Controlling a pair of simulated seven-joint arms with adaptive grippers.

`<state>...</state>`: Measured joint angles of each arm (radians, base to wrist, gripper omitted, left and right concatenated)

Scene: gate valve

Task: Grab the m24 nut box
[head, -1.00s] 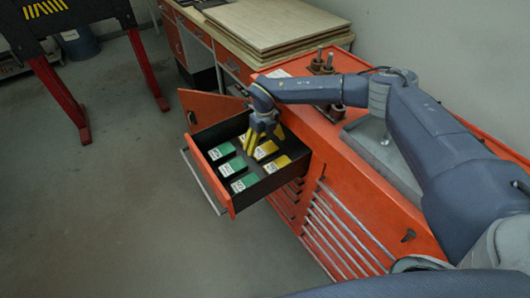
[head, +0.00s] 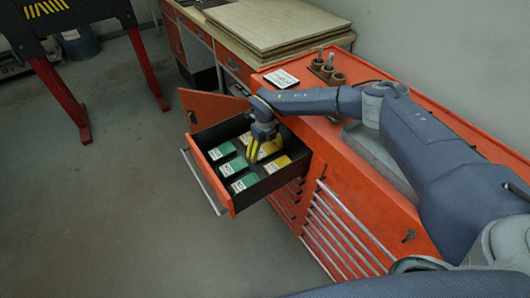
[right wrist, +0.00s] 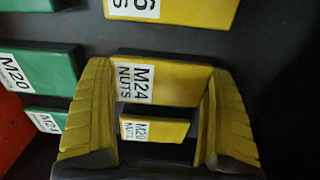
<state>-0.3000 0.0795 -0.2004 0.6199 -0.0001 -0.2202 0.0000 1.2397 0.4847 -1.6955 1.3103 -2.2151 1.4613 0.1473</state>
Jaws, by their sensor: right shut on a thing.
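The yellow M24 nut box (right wrist: 180,82), with a white label reading "M24 NUTS", sits between the two yellow fingers of my right gripper (right wrist: 157,75) in the right wrist view. The fingers are shut on its two ends. In the head view my right gripper (head: 263,152) reaches down into the open drawer (head: 224,188), over the middle of the yellow row, and mostly hides the box. A smaller yellow face (right wrist: 155,130) with a label also shows between the fingers. My left gripper is not in view.
Green boxes (head: 233,167) line the drawer's left side. Another yellow box (head: 277,164) lies on the near side of the gripper, and one with a label ending in 6 (right wrist: 190,8) lies beyond. The orange cabinet top (head: 300,85) holds several round fittings (head: 328,70).

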